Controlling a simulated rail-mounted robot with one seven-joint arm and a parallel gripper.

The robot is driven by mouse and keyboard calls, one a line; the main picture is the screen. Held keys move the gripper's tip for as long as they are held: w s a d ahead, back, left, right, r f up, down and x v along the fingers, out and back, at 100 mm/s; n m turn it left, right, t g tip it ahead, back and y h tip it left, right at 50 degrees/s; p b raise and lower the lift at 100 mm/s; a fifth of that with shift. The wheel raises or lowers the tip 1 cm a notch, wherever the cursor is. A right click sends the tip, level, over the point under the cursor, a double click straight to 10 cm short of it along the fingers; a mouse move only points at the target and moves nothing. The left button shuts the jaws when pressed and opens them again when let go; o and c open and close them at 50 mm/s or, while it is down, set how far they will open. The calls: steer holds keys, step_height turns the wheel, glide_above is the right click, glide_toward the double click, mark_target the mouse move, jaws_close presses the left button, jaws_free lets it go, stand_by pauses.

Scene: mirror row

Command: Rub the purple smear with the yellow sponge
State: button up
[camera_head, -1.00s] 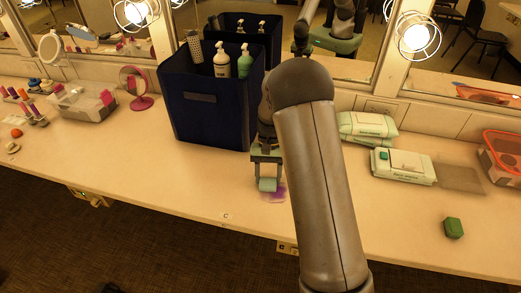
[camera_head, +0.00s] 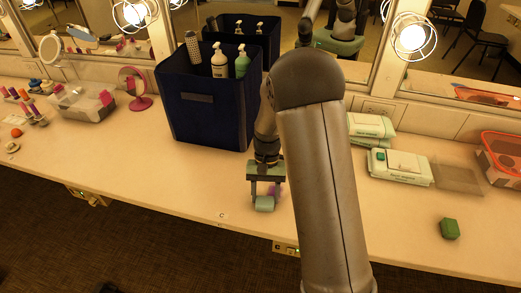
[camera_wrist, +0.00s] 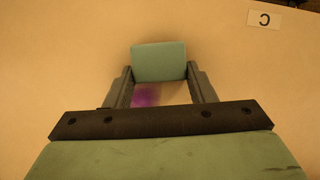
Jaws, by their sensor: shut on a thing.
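My gripper (camera_head: 265,200) is shut on a pale teal sponge-like block (camera_head: 264,204), which also shows between the fingertips in the wrist view (camera_wrist: 159,62). No sponge that looks yellow shows in these frames. The purple smear (camera_wrist: 148,95) lies on the pale counter, seen between the fingers in the wrist view, on the palm side of the block. In the head view a bit of purple shows between the fingers, behind the block. I cannot tell whether the block touches the counter. The fingers and block hide part of the smear.
A dark blue bin (camera_head: 205,115) with bottles stands behind my gripper, before the mirror. Wipe packs (camera_head: 399,166) and a green block (camera_head: 450,229) are at the right. A small label (camera_wrist: 265,19) lies near the front edge.

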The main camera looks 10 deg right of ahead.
steer(key=shift+w+d, duration=0.2)
steer(key=shift+w, duration=0.75)
steer(key=shift+w+d+p, duration=0.15)
steer(key=shift+w+d, duration=0.4)
steer(key=shift+w, duration=0.6)
steer(key=shift+w+d+p, duration=0.2)
steer(key=shift+w+d, duration=0.4)
steer(key=shift+w, duration=0.5)
steer(key=shift+w+d+p, duration=0.15)
steer(key=shift+w+d, duration=0.4)
steer(key=shift+w, duration=0.6)
steer(key=shift+w+d+r, duration=0.15)
steer(key=shift+w, duration=0.1)
step_height(320, 180, up, 8)
steer(key=p, duration=0.4)
steer(key=shift+p, duration=0.35)
steer(key=shift+s, duration=0.1)
